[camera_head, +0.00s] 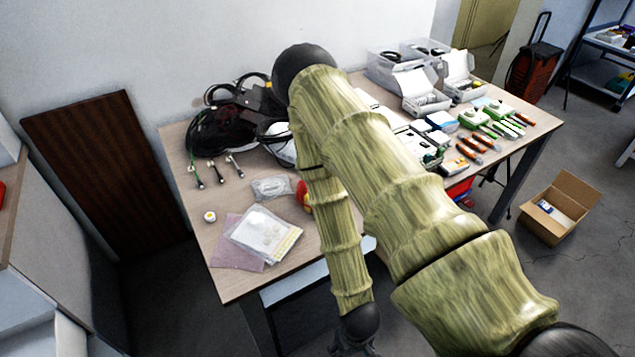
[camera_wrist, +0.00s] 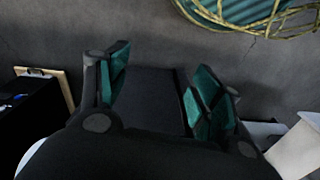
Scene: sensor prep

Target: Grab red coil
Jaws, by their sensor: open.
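A red and yellow item (camera_head: 304,194) lies on the table (camera_head: 200,262), mostly hidden behind my arm in the head view. It may be the red coil, but I cannot tell its full shape. My gripper (camera_wrist: 160,88) is open and empty in the wrist view, its teal pads apart. It hangs below the table's front edge, and only part of it (camera_head: 356,346) shows at the bottom of the head view. No red coil shows in the wrist view, which looks at the grey floor.
Bagged parts (camera_head: 265,235), black cables (camera_head: 215,135) and open white boxes (camera_head: 420,103) crowd the table. A cardboard box (camera_head: 562,228) stands on the floor at right.

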